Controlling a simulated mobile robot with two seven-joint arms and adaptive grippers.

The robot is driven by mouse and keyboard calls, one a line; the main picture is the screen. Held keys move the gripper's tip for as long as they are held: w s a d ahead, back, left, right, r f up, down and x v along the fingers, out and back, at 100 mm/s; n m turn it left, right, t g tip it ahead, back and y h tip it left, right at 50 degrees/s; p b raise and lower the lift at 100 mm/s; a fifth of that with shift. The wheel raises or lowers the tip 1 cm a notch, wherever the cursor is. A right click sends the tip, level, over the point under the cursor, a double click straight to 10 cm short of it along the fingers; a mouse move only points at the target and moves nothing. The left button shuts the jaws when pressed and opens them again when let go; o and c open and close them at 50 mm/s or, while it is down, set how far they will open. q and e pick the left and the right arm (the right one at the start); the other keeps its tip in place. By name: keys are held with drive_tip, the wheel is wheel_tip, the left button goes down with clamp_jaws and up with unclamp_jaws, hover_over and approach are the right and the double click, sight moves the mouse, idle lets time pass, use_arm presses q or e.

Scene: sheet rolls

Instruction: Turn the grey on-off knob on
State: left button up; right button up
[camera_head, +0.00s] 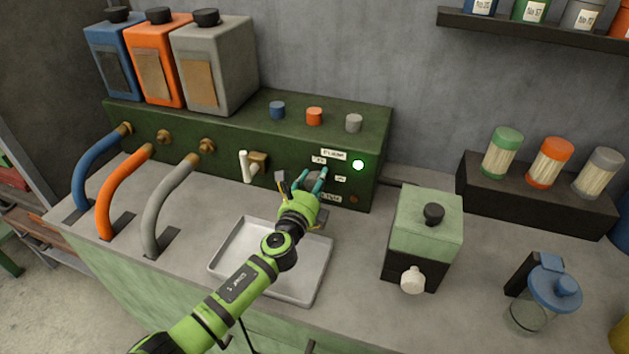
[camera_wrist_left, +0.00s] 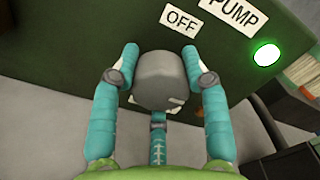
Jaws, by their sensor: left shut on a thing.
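The grey on-off knob (camera_wrist_left: 158,76) sits on the front of the dark green machine (camera_wrist_left: 85,40), close to an OFF label (camera_wrist_left: 181,22) and a PUMP label (camera_wrist_left: 234,14). My left gripper (camera_head: 304,178) reaches the machine front in the head view and hides most of the knob there. In the left wrist view my left gripper (camera_wrist_left: 160,62) is shut on the knob, with teal fingers on both sides of it. A green lamp (camera_head: 358,164) is lit at the upper right of the knob. My right gripper is not in view.
A grey tray (camera_head: 222,262) lies on the counter under my left arm. A white-handled tap (camera_head: 245,166) stands out left of my gripper. A small green-and-black box (camera_head: 425,222) stands to the right. Three hoses curve down at the left, the grey hose (camera_head: 155,215) nearest.

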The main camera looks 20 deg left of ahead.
use_arm(q)
drive_tip(key=shift+d, duration=0.1)
idle(0.3)
drive_tip(key=o, duration=1.2)
drive_tip(key=shift+c, duration=0.2)
drive_tip(key=shift+s+f, duration=0.1)
drive_tip(key=shift+s, duration=0.2)
drive_tip(key=s, duration=1.1)
drive_tip(key=shift+s+a, duration=0.2)
